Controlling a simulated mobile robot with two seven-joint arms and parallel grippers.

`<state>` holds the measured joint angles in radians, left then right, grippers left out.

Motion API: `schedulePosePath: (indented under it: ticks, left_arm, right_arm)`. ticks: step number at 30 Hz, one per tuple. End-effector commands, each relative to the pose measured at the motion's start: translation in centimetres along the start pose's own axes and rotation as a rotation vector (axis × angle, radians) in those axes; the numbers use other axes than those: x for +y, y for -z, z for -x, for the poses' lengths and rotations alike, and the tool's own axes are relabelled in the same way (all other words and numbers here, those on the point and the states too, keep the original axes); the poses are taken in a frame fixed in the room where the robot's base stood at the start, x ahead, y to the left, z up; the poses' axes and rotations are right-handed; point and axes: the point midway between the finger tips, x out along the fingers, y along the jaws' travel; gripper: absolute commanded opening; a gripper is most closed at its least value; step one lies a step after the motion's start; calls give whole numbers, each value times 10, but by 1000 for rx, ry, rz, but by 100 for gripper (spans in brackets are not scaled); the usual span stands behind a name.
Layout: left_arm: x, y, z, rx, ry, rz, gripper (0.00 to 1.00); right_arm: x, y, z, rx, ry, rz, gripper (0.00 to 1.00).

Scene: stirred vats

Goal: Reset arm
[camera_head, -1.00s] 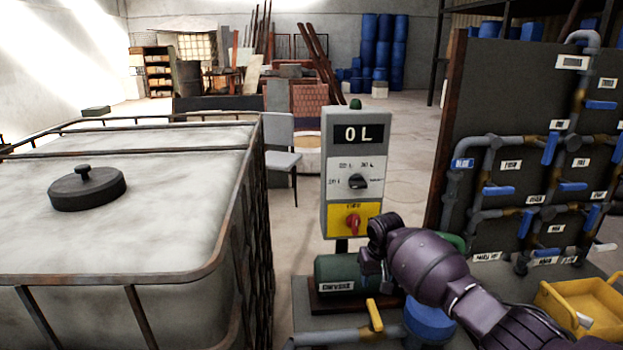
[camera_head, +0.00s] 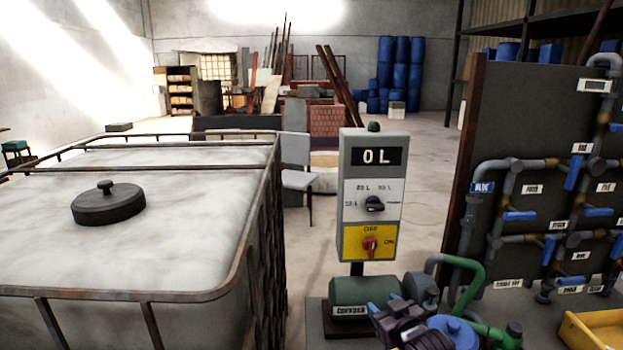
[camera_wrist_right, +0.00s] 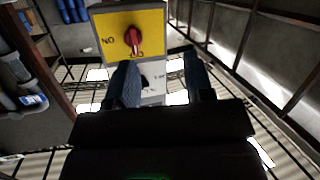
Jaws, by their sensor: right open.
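My right gripper (camera_head: 384,304) is low in the head view, in front of the green pump (camera_head: 352,311) and below the control box (camera_head: 349,212). In the right wrist view its two blue-grey fingers (camera_wrist_right: 162,82) stand apart with nothing held between them. The box has a "0 L" display, a black selector dial (camera_head: 374,204) and a yellow panel with a red switch (camera_head: 370,245). The red switch also shows in the right wrist view (camera_wrist_right: 132,38), beyond the fingers and apart from them. My left gripper is not in view.
A large caged tank (camera_head: 150,245) with a black lid (camera_head: 108,204) fills the left. A pipe panel (camera_head: 530,120) with blue valves stands right. A blue-topped part (camera_head: 452,330), green pipes (camera_head: 470,280) and a yellow tray (camera_head: 595,330) crowd the lower right. Open floor lies behind the box.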

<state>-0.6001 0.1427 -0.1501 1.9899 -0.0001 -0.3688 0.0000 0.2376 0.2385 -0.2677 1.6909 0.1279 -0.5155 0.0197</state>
Motion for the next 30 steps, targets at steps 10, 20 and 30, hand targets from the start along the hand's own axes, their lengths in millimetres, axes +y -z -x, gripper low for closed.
schedulePosePath:
  ticks: [10,20,30]
  left_arm:
    - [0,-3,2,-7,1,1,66]
    - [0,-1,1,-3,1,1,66]
    - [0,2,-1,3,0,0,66]
  right_arm:
    - [6,-78,107,20,-115,-36,48]
    - [2,-177,214,-161,-207,-113,48]
    - [-15,-246,283,-328,-235,-167,48]
